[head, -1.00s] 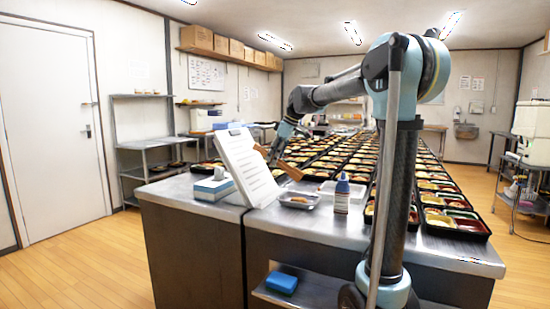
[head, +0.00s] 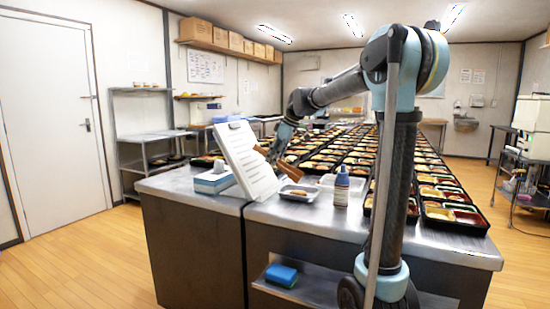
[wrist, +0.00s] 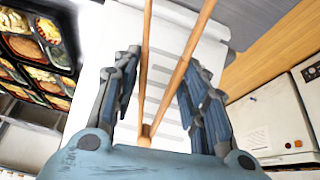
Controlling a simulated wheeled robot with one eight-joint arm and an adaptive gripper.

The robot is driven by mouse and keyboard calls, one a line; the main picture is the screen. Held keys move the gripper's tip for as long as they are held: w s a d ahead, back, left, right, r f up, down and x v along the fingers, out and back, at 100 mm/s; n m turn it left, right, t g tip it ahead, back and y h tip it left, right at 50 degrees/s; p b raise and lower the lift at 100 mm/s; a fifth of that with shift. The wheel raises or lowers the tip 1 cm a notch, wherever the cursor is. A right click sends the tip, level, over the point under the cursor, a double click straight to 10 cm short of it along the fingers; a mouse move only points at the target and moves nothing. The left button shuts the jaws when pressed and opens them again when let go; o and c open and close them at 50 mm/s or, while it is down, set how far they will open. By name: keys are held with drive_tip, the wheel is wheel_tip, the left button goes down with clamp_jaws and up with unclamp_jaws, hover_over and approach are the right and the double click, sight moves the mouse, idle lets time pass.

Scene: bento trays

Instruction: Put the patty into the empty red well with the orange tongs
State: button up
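A brown patty (head: 298,192) lies in a small metal tray (head: 312,196) near the counter's front edge. My gripper (head: 278,150) is above the counter, behind and left of that tray.
A tilted white printed sheet (head: 243,158) stands left of the metal tray, with a tissue box (head: 213,181) beside it. A clear container (head: 328,181) and rows of filled bento trays lie behind.

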drive_tip(key=shift+f, duration=1.3)
drive_tip(key=shift+f, duration=0.1)
wheel_tip(320, 180, down, 3)
drive_tip(key=shift+f, duration=0.15)
idle(0.4)
drive_tip(key=c, duration=0.8)
